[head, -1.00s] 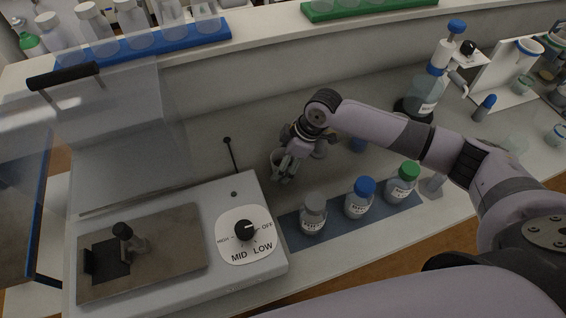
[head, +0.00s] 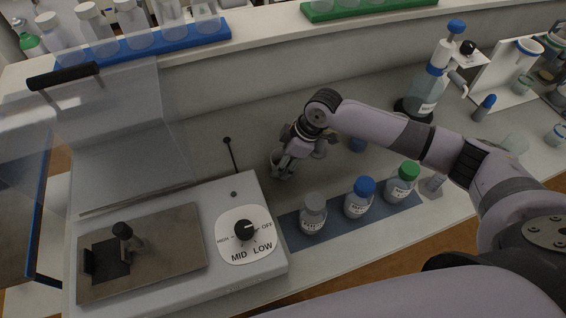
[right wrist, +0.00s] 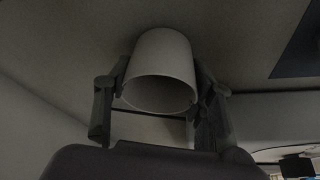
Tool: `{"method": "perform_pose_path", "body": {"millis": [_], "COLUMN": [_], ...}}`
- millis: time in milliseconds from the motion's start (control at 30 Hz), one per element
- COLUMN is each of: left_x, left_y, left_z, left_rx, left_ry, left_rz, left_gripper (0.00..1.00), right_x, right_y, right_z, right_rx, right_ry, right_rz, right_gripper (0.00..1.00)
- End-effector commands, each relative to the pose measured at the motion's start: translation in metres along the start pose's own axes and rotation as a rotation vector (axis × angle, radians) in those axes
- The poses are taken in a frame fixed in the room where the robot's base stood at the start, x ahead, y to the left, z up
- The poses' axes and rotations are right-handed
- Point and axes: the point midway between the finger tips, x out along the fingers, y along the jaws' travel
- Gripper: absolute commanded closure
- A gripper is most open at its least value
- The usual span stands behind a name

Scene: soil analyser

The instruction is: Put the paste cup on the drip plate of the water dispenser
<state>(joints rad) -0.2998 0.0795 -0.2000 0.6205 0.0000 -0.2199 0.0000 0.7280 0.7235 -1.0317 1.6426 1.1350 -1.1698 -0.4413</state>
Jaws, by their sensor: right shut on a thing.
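The paste cup (head: 275,159) is a small pale cup in my right gripper (head: 284,164), above the bench just right of the grey hotplate-like unit. In the right wrist view the cup (right wrist: 161,60) sits between the two fingers of the gripper (right wrist: 160,92), with its round mouth towards the camera. The fingers are shut on its sides. A clear bottle with a blue collar, pump head and side spout, which looks like the water dispenser (head: 427,92), stands at the back right, well away from the cup. I cannot clearly make out its drip plate. My left gripper is out of view.
Capped bottles with grey, blue (head: 359,198) and green lids stand on a blue mat (head: 293,233) in front of my right arm. The grey unit (head: 180,284) with a dial lies at left.

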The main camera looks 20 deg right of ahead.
Motion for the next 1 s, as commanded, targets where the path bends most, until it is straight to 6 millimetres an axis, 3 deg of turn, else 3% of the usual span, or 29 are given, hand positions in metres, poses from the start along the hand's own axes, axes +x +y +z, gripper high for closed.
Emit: {"method": "perform_pose_path", "body": {"millis": [233, 367, 567, 800, 1000], "left_x": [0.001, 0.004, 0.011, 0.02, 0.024], "left_y": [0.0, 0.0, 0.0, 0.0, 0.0], "left_z": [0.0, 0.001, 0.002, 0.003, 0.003], "left_rx": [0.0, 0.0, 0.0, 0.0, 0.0], "left_ry": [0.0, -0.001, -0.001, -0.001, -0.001], "left_rz": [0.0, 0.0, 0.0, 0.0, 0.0], "left_gripper": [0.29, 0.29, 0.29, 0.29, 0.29], "right_x": [-0.006, -0.021, -0.063, -0.128, -0.166], "right_y": [0.001, 0.001, 0.002, 0.001, 0.001], "right_z": [-0.004, -0.01, -0.027, -0.054, -0.069], "right_rx": [-0.001, -0.003, -0.004, -0.004, -0.002], "right_ry": [0.003, 0.004, 0.005, 0.004, 0.002], "right_rz": [0.001, 0.003, 0.006, 0.006, 0.003], "right_gripper": [0.79, 0.79, 0.79, 0.79, 0.79]}}
